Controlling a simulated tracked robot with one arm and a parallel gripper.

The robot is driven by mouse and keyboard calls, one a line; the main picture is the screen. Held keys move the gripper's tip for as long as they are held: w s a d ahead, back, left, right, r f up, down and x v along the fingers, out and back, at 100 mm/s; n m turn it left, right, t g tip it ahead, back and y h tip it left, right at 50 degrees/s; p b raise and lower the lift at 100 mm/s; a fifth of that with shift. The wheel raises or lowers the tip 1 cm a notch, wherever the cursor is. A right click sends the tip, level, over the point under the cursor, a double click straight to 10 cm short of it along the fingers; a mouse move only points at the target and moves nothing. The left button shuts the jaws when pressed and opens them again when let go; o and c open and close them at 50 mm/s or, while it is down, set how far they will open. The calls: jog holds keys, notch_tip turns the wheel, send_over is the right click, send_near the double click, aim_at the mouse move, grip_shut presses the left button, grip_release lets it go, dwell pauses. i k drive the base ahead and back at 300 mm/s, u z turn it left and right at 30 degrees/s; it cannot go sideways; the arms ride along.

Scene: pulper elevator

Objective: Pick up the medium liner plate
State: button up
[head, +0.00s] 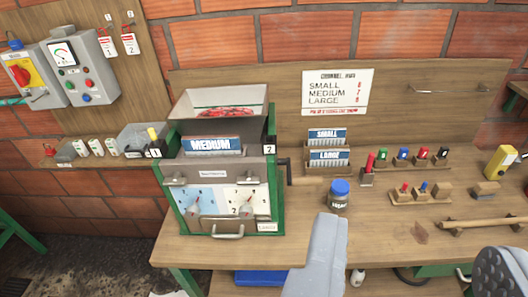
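The medium liner plate (211,145) is a blue plate with white "MEDIUM" lettering. It is at the top front of the green and grey pulper (222,190), just below the front of the hopper. Its lower edge meets the top of the pulper's front; I cannot tell how deep it sits. My gripper (415,243) is open, with its two grey fingers far apart at the bottom right and nothing visible between them. It is to the right of the medium plate and apart from it. The small plate (327,136) and large plate (329,157) stand in a wooden rack to the right of the pulper.
The hopper (220,98) holds red fruit. A crank handle (300,180) sticks out from the pulper's right side. A blue-lidded jar (339,196) stands on the bench between pulper and gripper. Several coloured tools (402,156) stand in holders at the right. A switch panel (72,68) hangs left.

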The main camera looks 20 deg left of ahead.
aim_at(227, 144)
jog(key=z, duration=1.75)
jog(key=i, duration=1.8)
jog(key=u, duration=3.5)
jog(key=i, duration=0.7)
jog(key=u, duration=0.05)
